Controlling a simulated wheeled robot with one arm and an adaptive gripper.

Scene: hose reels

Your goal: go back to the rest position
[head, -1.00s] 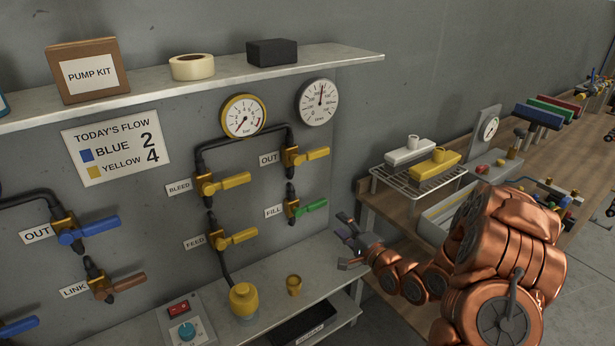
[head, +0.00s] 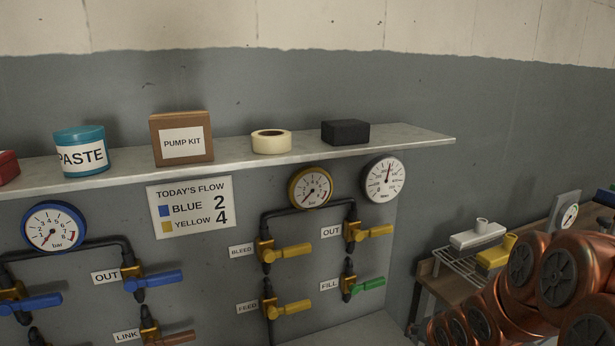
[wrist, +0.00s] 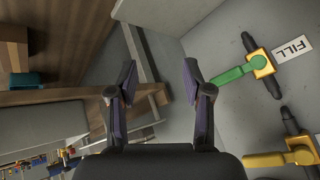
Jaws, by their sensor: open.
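My gripper (wrist: 157,85) is open in the wrist view, with two dark, purple-padded fingers apart and nothing between them. The green FILL handle (wrist: 232,74) is to the right of the fingers there, apart from them. In the head view my copper arm comes in at the lower right, and the gripper itself is out of the frame. The green FILL handle (head: 369,284) and the yellow OUT handle (head: 375,231) are on the wall panel, left of my arm.
A shelf (head: 420,140) holds a PUMP KIT box (head: 183,141), a tape roll (head: 271,142) and a black block (head: 345,132). A wire rack (head: 455,262) with white and yellow pieces stands beside my arm. A flow sign (head: 190,206) hangs on the wall.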

